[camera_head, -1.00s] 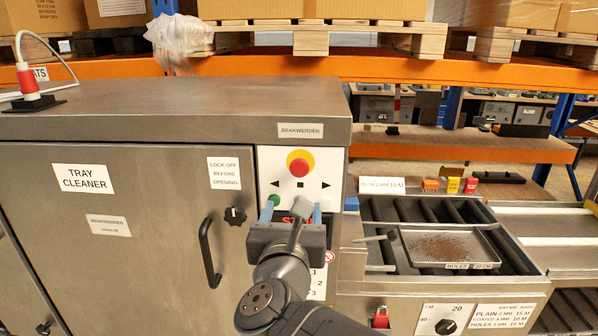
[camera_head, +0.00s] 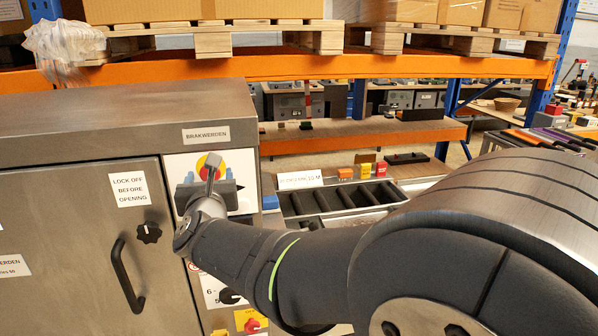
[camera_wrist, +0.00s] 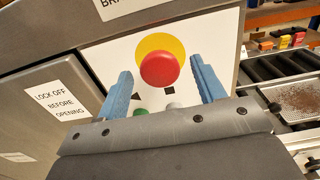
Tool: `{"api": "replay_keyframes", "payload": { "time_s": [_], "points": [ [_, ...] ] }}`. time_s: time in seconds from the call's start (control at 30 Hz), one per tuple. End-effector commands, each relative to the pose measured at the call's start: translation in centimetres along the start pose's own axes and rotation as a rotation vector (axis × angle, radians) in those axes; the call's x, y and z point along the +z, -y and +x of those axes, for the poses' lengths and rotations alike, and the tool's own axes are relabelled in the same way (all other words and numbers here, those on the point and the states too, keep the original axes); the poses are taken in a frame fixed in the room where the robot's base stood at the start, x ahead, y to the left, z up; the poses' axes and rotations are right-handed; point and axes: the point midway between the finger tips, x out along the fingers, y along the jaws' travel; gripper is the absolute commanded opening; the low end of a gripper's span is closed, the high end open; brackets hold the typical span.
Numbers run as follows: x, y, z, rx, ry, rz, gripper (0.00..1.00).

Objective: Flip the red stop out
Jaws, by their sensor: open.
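The red stop (camera_wrist: 161,69) is a round red button on a yellow disc, on the white control panel of the tray cleaner. In the wrist view it shows whole, between the two blue fingers of my gripper (camera_wrist: 161,66), with a gap on each side. My gripper is open and empty, with its fingers pointing at the panel. In the head view my gripper (camera_head: 208,185) is in front of the panel and covers much of the red stop (camera_head: 217,167). I cannot tell how far the fingertips are from the panel.
A black door handle (camera_head: 122,275) and a black knob (camera_head: 148,232) are left of the panel. A green button (camera_wrist: 141,112) is below the stop, partly hidden by my gripper. The conveyor rollers (camera_head: 345,197) and a perforated tray (camera_wrist: 303,99) lie to the right.

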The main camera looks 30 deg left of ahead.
Motion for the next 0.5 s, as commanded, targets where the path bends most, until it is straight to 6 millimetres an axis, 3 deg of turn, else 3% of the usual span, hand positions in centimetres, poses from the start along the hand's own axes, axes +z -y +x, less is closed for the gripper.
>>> {"api": "replay_keyframes", "payload": {
  "time_s": [0.4,0.5],
  "points": [
    [0.01,0.02,0.82,0.000,0.000,0.001,0.63],
    [0.00,0.02,0.81,0.000,0.000,0.001,0.45]
  ]
}}
